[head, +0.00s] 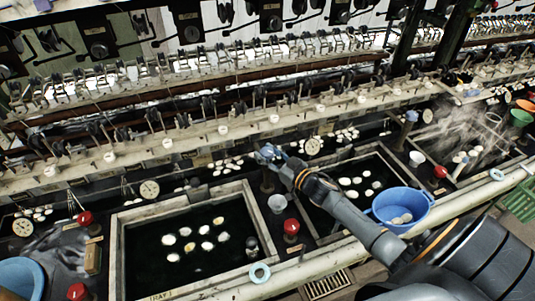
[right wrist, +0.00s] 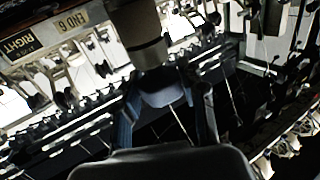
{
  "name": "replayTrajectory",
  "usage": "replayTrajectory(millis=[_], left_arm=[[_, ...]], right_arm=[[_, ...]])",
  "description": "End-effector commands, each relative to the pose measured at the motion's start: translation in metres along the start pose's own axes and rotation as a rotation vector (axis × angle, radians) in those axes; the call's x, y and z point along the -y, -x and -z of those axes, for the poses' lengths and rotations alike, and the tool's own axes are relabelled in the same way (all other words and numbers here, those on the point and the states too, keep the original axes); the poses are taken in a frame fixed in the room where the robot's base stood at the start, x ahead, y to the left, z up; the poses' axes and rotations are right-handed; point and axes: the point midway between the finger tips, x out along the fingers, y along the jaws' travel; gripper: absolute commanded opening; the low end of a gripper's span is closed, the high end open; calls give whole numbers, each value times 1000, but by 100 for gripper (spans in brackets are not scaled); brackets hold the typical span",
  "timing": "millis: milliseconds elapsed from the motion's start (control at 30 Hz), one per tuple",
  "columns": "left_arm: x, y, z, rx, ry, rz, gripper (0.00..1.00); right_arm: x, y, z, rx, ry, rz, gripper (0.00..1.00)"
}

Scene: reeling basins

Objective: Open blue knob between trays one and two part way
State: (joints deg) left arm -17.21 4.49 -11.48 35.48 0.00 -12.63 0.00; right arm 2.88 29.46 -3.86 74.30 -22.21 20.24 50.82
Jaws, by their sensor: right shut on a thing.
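The blue knob (right wrist: 162,92) is between the fingers of my right gripper (right wrist: 168,112) in the right wrist view. In the head view the right gripper (head: 268,154) is shut on it, at the back of the strip between two trays; the fingers hide most of the knob. The left of these trays (head: 118,250), with several pale cocoons in dark water and a partly cut-off tray label, is in front. The other tray (head: 408,163) lies to the right, partly behind my right arm. How far the knob is turned cannot be told. My left gripper is out of view.
A red knob (head: 291,227) and a grey cup (head: 277,203) stand on the strip between the trays. A dial gauge (head: 313,146) is just right of the gripper. A blue basin (head: 402,207) sits by my arm. A pale pipe (head: 325,257) runs along the front.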

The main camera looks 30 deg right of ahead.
Motion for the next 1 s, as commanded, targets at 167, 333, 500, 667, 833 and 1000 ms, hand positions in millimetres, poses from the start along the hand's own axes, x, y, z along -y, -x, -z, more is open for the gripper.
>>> replayTrajectory(millis=[167, 333, 500, 667, 833, 1000], left_arm=[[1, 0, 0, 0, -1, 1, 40], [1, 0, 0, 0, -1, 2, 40], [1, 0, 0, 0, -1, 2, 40], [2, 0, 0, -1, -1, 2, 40], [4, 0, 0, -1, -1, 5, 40], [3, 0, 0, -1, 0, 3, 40]], right_arm=[[0, -1, 1, -2, 0, 0, 9], [0, -1, 1, -2, 0, 0, 45], [0, -1, 1, -1, 0, 0, 65], [0, 0, 0, -1, 0, 0, 65], [0, 0, 7, -2, 3, 1, 65], [0, -1, 33, -3, 6, 3, 65]])
